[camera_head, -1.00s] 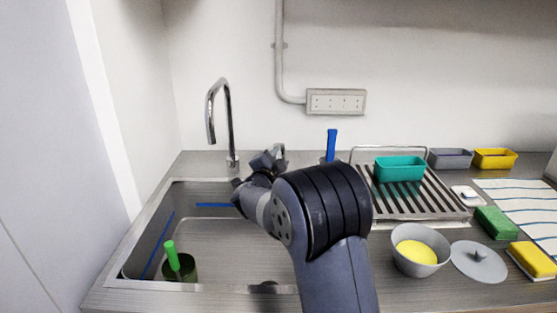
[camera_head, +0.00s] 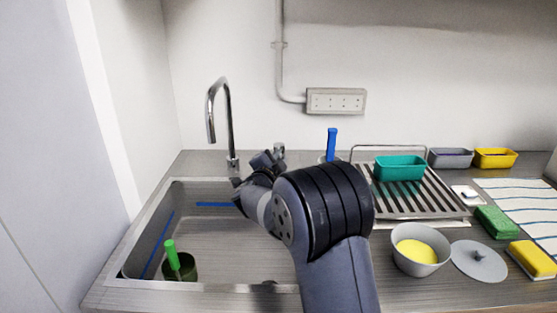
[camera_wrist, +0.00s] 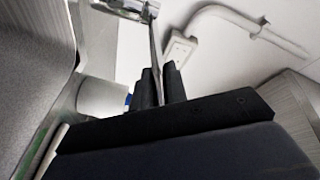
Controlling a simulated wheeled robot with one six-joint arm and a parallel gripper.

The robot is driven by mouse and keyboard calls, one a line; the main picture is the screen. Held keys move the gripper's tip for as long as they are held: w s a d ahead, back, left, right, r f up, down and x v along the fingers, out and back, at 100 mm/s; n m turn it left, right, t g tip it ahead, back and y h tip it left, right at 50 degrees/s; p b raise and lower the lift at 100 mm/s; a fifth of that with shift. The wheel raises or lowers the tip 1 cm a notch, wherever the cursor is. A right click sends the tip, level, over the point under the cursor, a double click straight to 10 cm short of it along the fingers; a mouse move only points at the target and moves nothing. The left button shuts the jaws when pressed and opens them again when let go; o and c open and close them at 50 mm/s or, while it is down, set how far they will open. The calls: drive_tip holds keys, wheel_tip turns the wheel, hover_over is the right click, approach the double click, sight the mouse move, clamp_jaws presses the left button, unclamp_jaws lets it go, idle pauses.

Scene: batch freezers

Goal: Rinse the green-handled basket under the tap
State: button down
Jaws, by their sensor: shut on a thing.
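The green-handled basket (camera_head: 188,271) stands in the front left of the sink (camera_head: 225,250), its bright green handle (camera_head: 172,255) upright. The chrome tap (camera_head: 231,125) rises behind the sink, with its spout over the basin; I see no clear stream from it. My gripper (camera_head: 262,160) is at the sink's back edge, right of the tap and far from the basket. In the wrist view my gripper (camera_wrist: 160,76) is shut on a thin metal bar (camera_wrist: 155,45) that runs up to a chrome fitting (camera_wrist: 130,7); it looks like a tap lever. My arm hides its lower end.
Blue lines (camera_head: 215,204) mark the sink walls. A blue handle (camera_head: 331,144) stands behind my arm. Right are a drying rack (camera_head: 440,208) with a teal tub (camera_head: 400,168), a grey bowl (camera_head: 420,266) with yellow contents, a lid (camera_head: 479,261) and sponges (camera_head: 495,222).

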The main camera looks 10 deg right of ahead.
drive_tip(key=shift+s+d+n+t+y+b, duration=0.1)
drive_tip(key=shift+d+n+t+y+b, duration=0.25)
drive_tip(key=shift+d+n+y+b, duration=0.7)
drive_tip(key=shift+s+d+n+t+y+b, duration=0.15)
drive_tip(key=shift+d+t+y+b, duration=0.3)
drive_tip(key=shift+b, duration=1.05)
drive_tip(key=shift+w+a, duration=0.1)
drive_tip(key=shift+a, duration=0.15)
drive_tip(key=c, duration=1.4)
unclamp_jaws()
drive_tip(key=v, duration=1)
drive_tip(key=shift+s, duration=0.4)
drive_tip(key=shift+w+r, duration=0.15)
